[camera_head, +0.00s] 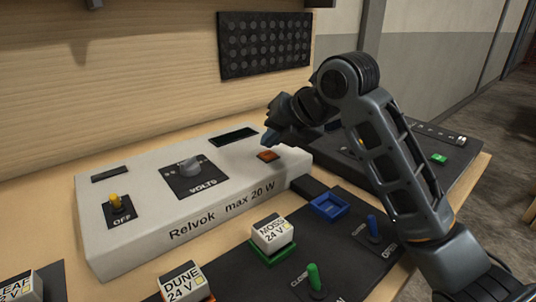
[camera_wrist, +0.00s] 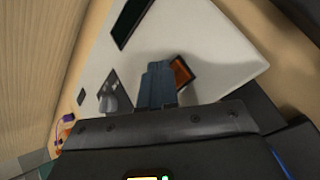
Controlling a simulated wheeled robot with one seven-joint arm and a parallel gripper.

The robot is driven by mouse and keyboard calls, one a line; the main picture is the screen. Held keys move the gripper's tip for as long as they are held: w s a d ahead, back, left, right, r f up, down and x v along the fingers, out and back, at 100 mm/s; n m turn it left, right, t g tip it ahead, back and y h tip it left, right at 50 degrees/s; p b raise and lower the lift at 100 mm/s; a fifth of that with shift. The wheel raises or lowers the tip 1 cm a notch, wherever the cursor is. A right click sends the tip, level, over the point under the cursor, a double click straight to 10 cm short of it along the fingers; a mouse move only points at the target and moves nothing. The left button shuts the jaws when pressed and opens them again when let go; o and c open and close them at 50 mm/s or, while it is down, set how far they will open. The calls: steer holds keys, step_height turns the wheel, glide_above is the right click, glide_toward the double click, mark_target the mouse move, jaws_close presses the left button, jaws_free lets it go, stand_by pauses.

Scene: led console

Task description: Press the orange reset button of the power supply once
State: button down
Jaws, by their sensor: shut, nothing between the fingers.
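The power supply is a white box (camera_head: 130,235) on the bench, marked "Relvok max 20 W". Its orange reset button (camera_head: 268,155) sits near the right end of the top face. The button (camera_wrist: 182,72) also shows in the wrist view, partly covered by my fingers. My gripper (camera_head: 268,141) is shut and empty, with its fingertips close above and beside the button. In the wrist view the shut fingers (camera_wrist: 156,80) lie just left of the button. I cannot tell whether they touch the box.
The box also carries a VOLTS knob (camera_head: 190,165), a yellow OFF switch (camera_head: 116,203) and a dark display (camera_head: 233,137). In front are a MOSS block (camera_head: 272,234), a DUNE block (camera_head: 183,283), an empty blue socket (camera_head: 329,207) and green (camera_head: 315,278) and blue (camera_head: 374,227) levers.

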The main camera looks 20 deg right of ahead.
mark_target(272, 155)
steer(key=shift+f, duration=0.3)
steer(key=shift+s+a+f+b, duration=0.1)
steer(key=shift+s+f+b, duration=0.05)
steer(key=shift+f+b, duration=0.8)
stand_by(0.9)
steer(key=shift+r+p, duration=0.45)
steer(key=shift+r, duration=0.2)
steer(key=shift+w+r, duration=0.1)
steer(key=shift+w, duration=0.1)
steer(key=shift+r, duration=0.25)
steer(key=shift+r+p, duration=1.8)
steer(key=shift+r, duration=0.65)
steer(key=shift+f, duration=0.1)
